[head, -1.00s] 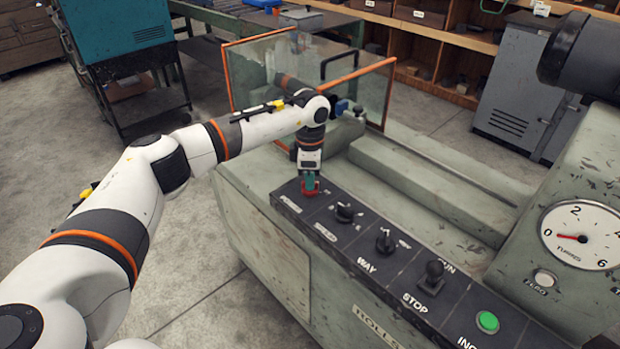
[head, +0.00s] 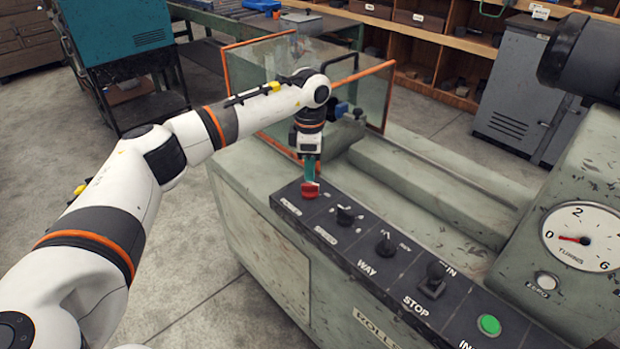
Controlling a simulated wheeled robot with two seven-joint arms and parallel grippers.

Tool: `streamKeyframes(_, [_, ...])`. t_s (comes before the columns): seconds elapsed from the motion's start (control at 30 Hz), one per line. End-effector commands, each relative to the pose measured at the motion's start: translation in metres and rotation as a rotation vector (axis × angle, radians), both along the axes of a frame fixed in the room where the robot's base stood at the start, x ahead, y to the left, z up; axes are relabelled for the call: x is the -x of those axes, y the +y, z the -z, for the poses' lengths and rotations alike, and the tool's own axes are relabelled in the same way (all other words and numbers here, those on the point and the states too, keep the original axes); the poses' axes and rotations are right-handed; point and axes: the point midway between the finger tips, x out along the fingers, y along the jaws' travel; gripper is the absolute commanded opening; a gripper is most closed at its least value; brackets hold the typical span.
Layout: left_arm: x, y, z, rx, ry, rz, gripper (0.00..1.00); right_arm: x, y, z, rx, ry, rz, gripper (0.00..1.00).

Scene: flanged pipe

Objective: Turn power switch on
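The power switch is a red knob (head: 310,190) at the far left end of the black control panel (head: 383,271). My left gripper (head: 312,174) points down directly over the red knob, its teal fingers at the top of it. The knob shows clearly below the fingers. Whether the fingers touch the knob, or are open or shut, I cannot tell from here. My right gripper is out of view.
Black knobs (head: 346,215) and a joystick (head: 433,281) stand along the panel, with a green button (head: 489,325) at the near right. A glass guard with an orange frame (head: 363,72) stands behind my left wrist. A white gauge (head: 583,237) is at right.

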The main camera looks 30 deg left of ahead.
Motion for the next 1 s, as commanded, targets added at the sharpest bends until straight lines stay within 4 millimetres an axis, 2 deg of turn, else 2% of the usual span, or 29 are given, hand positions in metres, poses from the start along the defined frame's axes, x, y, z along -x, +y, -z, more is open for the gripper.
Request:
streamKeyframes(0.03, [-0.001, 0.000, -0.012, 0.000, -0.004, 0.000, 0.33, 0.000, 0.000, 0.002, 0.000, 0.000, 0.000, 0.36])
streamKeyframes(0.2, [-0.001, 0.000, -0.046, 0.001, -0.004, -0.001, 0.33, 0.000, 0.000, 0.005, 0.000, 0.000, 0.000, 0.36])
streamKeyframes(0.4, [-0.001, 0.000, -0.069, 0.001, -0.003, 0.000, 0.33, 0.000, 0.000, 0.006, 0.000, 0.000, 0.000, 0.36])
streamKeyframes(1.0, [0.000, 0.000, -0.073, 0.001, 0.000, 0.000, 0.33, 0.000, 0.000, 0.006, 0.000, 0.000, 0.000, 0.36])
